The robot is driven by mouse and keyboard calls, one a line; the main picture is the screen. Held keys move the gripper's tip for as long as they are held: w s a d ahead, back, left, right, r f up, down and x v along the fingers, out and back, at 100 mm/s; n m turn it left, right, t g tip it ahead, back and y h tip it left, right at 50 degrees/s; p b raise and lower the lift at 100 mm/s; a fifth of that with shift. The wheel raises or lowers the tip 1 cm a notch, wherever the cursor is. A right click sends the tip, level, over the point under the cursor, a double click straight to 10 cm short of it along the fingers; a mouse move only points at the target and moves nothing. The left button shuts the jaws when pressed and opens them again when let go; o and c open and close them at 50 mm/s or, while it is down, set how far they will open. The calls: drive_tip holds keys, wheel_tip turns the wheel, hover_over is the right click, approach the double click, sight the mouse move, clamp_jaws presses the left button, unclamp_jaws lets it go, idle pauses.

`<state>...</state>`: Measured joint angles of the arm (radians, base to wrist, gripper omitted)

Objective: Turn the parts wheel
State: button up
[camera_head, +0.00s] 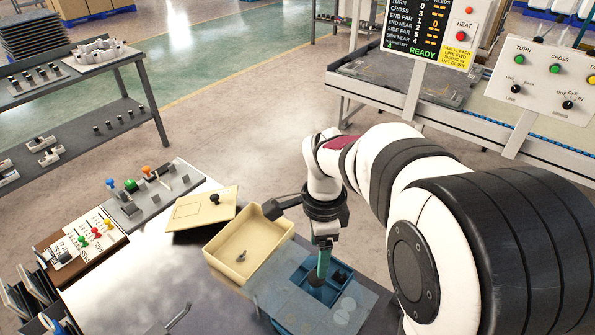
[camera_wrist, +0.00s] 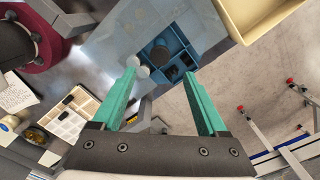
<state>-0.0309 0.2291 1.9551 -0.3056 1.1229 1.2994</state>
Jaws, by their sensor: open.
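A blue-grey unit, which looks like the parts wheel (camera_head: 280,295), stands at the table's front edge, with open blue compartments and a pale top. In the wrist view the parts wheel (camera_wrist: 112,45) shows a dark round knob (camera_wrist: 160,55) and small dark pieces (camera_wrist: 180,68) in the compartments. My gripper (camera_head: 322,262) points down over the compartments, close to the knob. In the wrist view the green fingers of my gripper (camera_wrist: 160,70) are spread apart with nothing between them. I cannot tell whether a finger touches the unit.
A cream bin (camera_head: 236,262) with a small dark part inside stands beside the unit. A cream lid (camera_head: 205,210) with a black knob lies behind it. A switch panel (camera_head: 82,240) and a grey block with coloured knobs (camera_head: 150,190) are at left. A display (camera_head: 430,35) reads READY.

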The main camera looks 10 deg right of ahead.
sight(316, 276)
wheel_tip(316, 276, down, 8)
drive_tip(key=shift+f, duration=0.1)
clamp_jaws()
idle(0.5)
idle(1.0)
